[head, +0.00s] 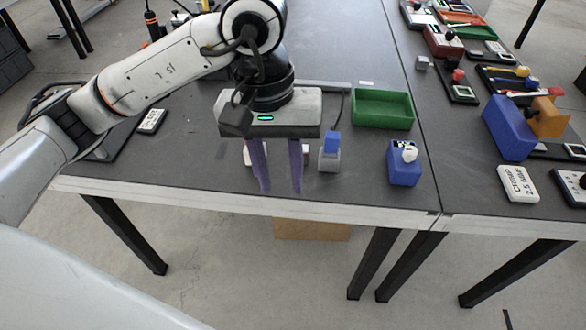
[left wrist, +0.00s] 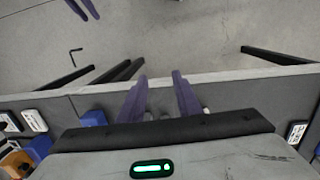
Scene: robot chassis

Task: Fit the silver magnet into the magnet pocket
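My left gripper (head: 279,190) points down over the front part of the dark table, its two purple fingers apart and no object clear between them. The fingers also show in the left wrist view (left wrist: 158,76). Small pale and reddish pieces (head: 305,154) stand behind the fingers, mostly hidden. I cannot tell whether the silver magnet or the magnet pocket is among them. Just right of the fingers stands a grey block (head: 329,163) with a blue top. Purple fingers at the upper left of the left wrist view look like my right gripper (left wrist: 84,9); the head view does not show it.
A green tray (head: 382,123) lies behind, and a blue box with a white knob (head: 404,171) stands to the right. A small grey cube (head: 422,63) sits farther back. The right table holds a large blue block (head: 509,128) and several trays. The table's front edge (head: 340,208) is near.

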